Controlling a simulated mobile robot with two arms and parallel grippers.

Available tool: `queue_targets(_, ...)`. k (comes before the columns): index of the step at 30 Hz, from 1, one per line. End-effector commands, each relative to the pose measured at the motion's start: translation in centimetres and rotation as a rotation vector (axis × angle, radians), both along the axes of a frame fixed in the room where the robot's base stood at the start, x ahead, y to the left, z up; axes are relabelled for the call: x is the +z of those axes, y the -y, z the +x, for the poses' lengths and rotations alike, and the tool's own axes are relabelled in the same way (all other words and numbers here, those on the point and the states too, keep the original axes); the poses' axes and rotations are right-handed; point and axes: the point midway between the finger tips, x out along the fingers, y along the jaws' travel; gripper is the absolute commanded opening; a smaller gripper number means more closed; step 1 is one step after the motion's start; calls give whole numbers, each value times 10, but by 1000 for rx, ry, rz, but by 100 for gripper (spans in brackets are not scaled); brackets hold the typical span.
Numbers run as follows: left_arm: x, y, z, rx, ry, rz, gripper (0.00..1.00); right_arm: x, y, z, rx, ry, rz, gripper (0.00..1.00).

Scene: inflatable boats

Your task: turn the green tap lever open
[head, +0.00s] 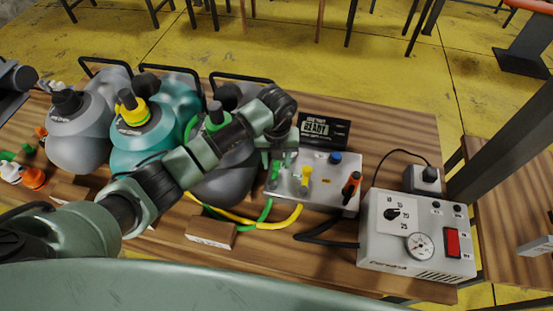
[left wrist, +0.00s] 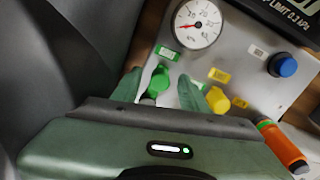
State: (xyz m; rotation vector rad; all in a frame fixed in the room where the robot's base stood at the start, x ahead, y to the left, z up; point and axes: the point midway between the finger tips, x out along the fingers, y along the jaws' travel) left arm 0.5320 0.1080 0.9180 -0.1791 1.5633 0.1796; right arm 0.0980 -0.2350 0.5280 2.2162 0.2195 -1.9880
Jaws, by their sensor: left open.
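The green tap lever (left wrist: 160,78) stands on the grey manifold box (left wrist: 235,50), below the pressure gauge in the left wrist view. My left gripper (left wrist: 158,84) is open, with one green finger on each side of the lever. I cannot tell whether either finger touches it. In the head view my left gripper (head: 279,164) reaches down over the left end of the manifold box (head: 325,172). The lever is hard to tell from the green fingers there. My right gripper is not in view.
A yellow tap (left wrist: 217,100) stands close to the right finger. A blue knob (left wrist: 283,65) and an orange-handled tap (left wrist: 282,147) are farther right. Grey and teal inflatables (head: 140,140) lie left. A pump box (head: 418,240) stands right, with hoses along the front.

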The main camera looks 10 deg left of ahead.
Motion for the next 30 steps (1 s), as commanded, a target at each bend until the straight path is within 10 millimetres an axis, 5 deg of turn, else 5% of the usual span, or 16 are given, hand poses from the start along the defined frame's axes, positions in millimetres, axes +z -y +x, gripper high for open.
queue_targets(3,0,0,0,0,0,0,44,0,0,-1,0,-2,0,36)
queue_targets(8,0,0,0,0,0,0,2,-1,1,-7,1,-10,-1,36)
queue_targets(9,0,0,0,0,0,0,0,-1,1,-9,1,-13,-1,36)
queue_targets(20,-1,2,0,-43,1,1,0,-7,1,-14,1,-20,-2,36)
queue_targets(30,-3,14,0,-272,3,3,0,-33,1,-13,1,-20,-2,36)
